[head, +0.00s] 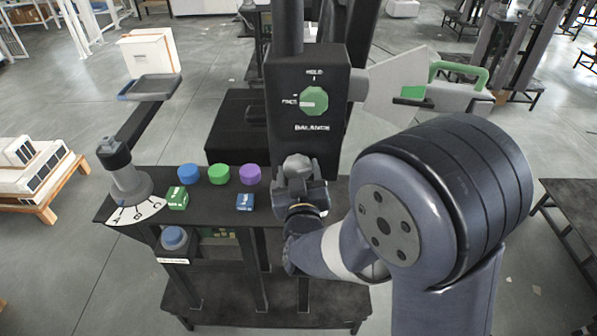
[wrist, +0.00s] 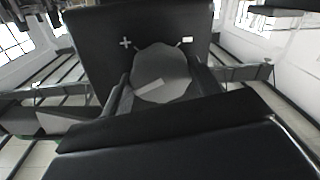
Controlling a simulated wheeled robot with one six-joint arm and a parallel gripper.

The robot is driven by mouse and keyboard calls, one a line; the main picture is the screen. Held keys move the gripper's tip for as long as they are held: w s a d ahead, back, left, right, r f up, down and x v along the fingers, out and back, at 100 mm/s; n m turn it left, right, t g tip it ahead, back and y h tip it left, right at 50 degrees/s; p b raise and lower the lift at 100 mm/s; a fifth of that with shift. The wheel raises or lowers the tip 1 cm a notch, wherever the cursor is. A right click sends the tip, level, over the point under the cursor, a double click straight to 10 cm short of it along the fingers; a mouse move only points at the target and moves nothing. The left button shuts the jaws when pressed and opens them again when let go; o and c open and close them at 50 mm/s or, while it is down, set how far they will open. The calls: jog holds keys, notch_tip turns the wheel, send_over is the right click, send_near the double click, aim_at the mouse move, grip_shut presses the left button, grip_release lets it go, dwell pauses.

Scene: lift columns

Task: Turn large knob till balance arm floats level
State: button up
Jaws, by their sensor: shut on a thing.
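The large grey knob (wrist: 163,72) fills the middle of the wrist view, with a pale pointer line across it and plus and minus marks above it on the black housing. My gripper (wrist: 166,92) is shut on the knob, one finger on each side. In the head view the knob (head: 298,166) sits low on the housing (head: 308,145) marked BALANCE, largely hidden by my gripper (head: 299,181). A grey arm (head: 388,92) with a green handle (head: 461,70) extends right from the housing. It looks slightly tilted, its handle end lower; I cannot tell its exact level.
A green selector (head: 314,101) is above the knob. The dark bench (head: 215,208) holds blue, green and purple caps and two small blocks. A jointed tray arm (head: 145,122) stands left on a lettered dial (head: 137,213). A pallet (head: 40,190) is at far left.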

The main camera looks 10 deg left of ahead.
jog(key=shift+f+m+b, duration=0.15)
jog(key=shift+m+b, duration=0.15)
jog(key=shift+b, duration=0.3)
jog(key=shift+c, duration=0.3)
jog(key=shift+f+m+b, duration=0.2)
jog(key=shift+m+b, duration=0.3)
jog(key=shift+b, duration=0.6)
jog(key=m+b, duration=0.1)
jog(key=b, duration=0.1)
jog(key=shift+b, duration=0.3)
jog(key=m+b, duration=0.4)
jog(key=shift+r+b, duration=0.1)
jog(key=shift+b, duration=0.3)
jog(key=shift+r+m+t+b, duration=0.15)
jog(key=shift+m+t+b, duration=0.15)
jog(key=shift+m+b, duration=0.35)
jog(key=o, duration=1)
jog(key=shift+c, duration=0.2)
jog(key=shift+s, duration=0.1)
